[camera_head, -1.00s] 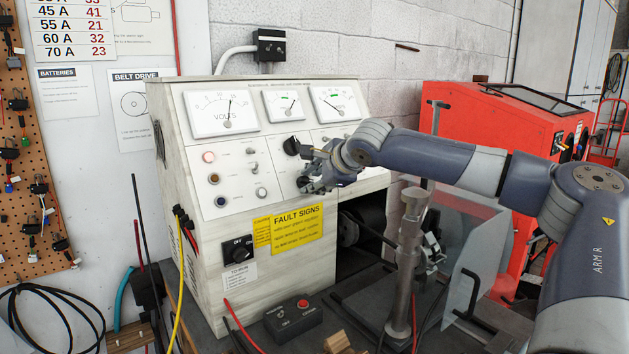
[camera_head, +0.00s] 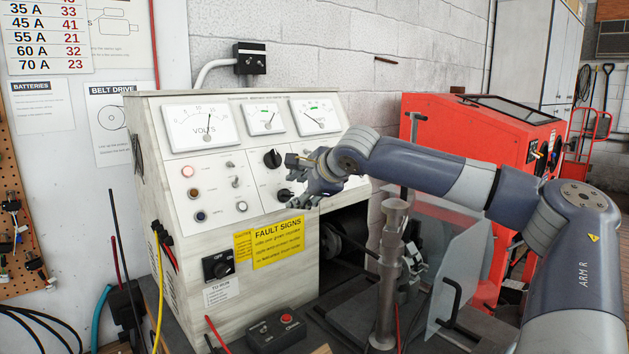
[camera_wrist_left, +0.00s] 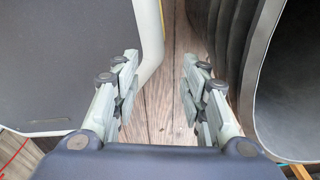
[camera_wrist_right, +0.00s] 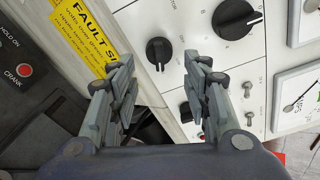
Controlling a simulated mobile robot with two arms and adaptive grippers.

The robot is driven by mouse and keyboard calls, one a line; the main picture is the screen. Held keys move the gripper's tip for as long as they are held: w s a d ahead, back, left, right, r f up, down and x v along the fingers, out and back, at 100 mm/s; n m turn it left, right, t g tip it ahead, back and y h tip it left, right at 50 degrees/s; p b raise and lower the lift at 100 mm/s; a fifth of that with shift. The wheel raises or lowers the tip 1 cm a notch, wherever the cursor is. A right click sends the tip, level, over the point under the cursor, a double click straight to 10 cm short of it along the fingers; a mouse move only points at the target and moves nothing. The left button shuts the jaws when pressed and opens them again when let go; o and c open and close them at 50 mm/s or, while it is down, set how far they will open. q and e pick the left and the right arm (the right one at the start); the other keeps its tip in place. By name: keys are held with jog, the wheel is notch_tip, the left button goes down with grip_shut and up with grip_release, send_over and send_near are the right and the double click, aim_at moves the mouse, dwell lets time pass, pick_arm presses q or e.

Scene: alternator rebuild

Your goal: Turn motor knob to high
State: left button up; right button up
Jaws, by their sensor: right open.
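The tester's sloped panel carries black knobs: an upper one (camera_head: 272,158) and a lower one (camera_head: 285,194) beside my right gripper. The right wrist view shows the lower knob (camera_wrist_right: 159,50) just beyond and between the open fingers, the upper knob (camera_wrist_right: 237,18) farther off, and a third knob (camera_wrist_right: 186,112) partly hidden by a finger. I cannot read which is the motor knob. My right gripper (camera_head: 298,180) is open and empty in front of the panel; its fingers also show in its wrist view (camera_wrist_right: 165,72). My left gripper (camera_wrist_left: 160,68) is open and empty, away from the panel.
An OFF/ON switch (camera_head: 217,266) and yellow fault sign (camera_head: 277,242) are on the cabinet front. A small control box (camera_head: 276,332) and a metal post (camera_head: 390,270) stand before it. A clear shield (camera_head: 460,240) and red machine (camera_head: 470,145) are right.

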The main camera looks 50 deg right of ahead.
jog(key=v, duration=0.9)
jog(key=shift+s, duration=0.25)
jog(key=shift+a+r, duration=0.1)
jog(key=shift+r, duration=0.05)
